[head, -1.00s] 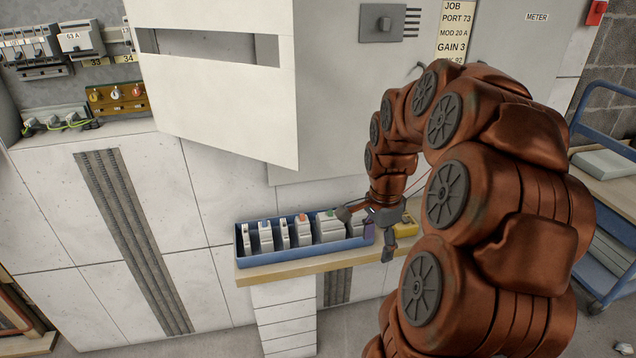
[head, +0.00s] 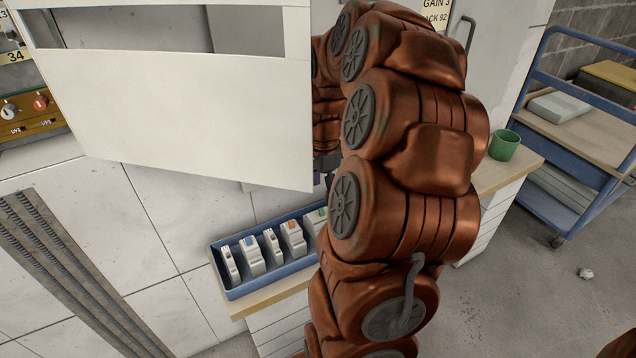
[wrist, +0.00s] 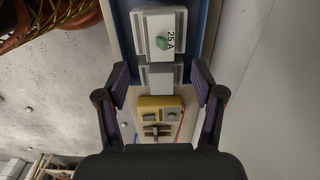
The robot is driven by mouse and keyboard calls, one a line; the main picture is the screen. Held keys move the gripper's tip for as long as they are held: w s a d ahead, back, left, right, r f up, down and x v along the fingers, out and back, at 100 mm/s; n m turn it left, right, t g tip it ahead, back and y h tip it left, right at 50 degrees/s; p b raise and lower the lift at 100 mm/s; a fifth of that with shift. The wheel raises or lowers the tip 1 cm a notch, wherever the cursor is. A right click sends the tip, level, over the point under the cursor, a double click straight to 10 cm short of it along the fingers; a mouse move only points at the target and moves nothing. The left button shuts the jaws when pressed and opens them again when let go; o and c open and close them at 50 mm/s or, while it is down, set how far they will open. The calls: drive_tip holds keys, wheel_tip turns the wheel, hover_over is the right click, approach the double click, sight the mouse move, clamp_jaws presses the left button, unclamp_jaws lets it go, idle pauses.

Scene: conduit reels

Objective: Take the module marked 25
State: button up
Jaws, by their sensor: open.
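The module marked 25 A (wrist: 162,35) is a pale block with a green spot, at the top of the wrist view. It sits in the blue tray (head: 266,279), between the tray's walls. In the head view only a sliver of a module with a green spot (head: 322,212) shows beside my arm; its marking cannot be read there. My gripper (wrist: 161,76) is open and empty, its fingers to either side of a plain grey block (wrist: 160,78) just below the 25 A module in the wrist view. My arm hides most of the gripper in the head view.
Several other modules (head: 251,257) stand in the tray's left part. A yellow device (wrist: 158,112) lies beyond the grey block. A white cabinet door (head: 190,110) hangs open over the tray. A green cup (head: 504,145) and blue cart (head: 545,75) are at the right.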

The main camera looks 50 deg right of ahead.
sight(322, 212)
drive_tip(key=shift+f+b, duration=1.6)
drive_tip(key=shift+f, duration=2.7)
drive_tip(key=shift+c, duration=0.2)
clamp_jaws()
drive_tip(key=shift+r+p, duration=0.3)
drive_tip(key=shift+r, duration=0.8)
drive_tip(key=shift+r+p, duration=0.7)
drive_tip(key=shift+r, duration=2.25)
